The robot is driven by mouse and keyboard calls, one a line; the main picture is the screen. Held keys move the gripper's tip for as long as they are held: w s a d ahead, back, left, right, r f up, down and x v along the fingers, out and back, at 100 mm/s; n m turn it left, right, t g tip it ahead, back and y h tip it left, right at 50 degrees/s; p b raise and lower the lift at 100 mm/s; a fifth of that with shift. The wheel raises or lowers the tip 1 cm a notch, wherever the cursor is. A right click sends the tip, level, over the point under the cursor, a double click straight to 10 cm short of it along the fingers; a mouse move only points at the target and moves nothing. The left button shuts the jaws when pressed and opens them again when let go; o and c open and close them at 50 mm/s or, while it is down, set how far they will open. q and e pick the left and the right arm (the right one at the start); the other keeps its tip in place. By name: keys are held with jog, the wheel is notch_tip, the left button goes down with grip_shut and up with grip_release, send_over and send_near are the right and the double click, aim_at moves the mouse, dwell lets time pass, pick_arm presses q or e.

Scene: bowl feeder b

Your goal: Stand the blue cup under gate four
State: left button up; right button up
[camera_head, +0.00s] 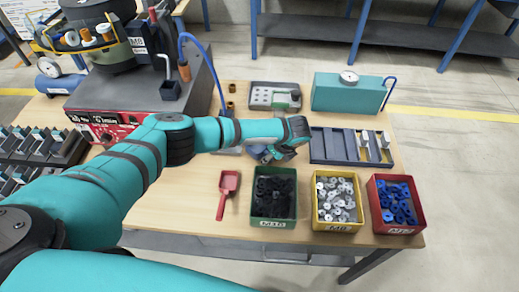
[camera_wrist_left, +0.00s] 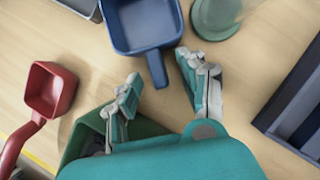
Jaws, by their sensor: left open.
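A blue square cup with a short handle (camera_wrist_left: 142,22) lies on the wooden table in the left wrist view. In the head view it is mostly hidden by my left gripper (camera_head: 268,155). In the left wrist view my left gripper (camera_wrist_left: 158,68) is open, its fingers apart on either side of the cup's handle; I cannot tell whether they touch it. A blue-grey tray with several lanes (camera_head: 325,146) stands to the right. I cannot read any gate numbers. My right gripper is not in view.
A red scoop (camera_head: 229,182) lies left of the green bin (camera_head: 273,222). A yellow bin (camera_head: 338,226) and a red bin (camera_head: 398,228) stand beside it. A translucent green vessel (camera_wrist_left: 215,14) is near the cup. A feeder machine (camera_head: 95,125) and a teal box (camera_head: 345,95) stand behind.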

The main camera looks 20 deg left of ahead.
pick_arm(q)
grip_shut()
jog(key=shift+r, duration=0.1)
dwell(0.5)
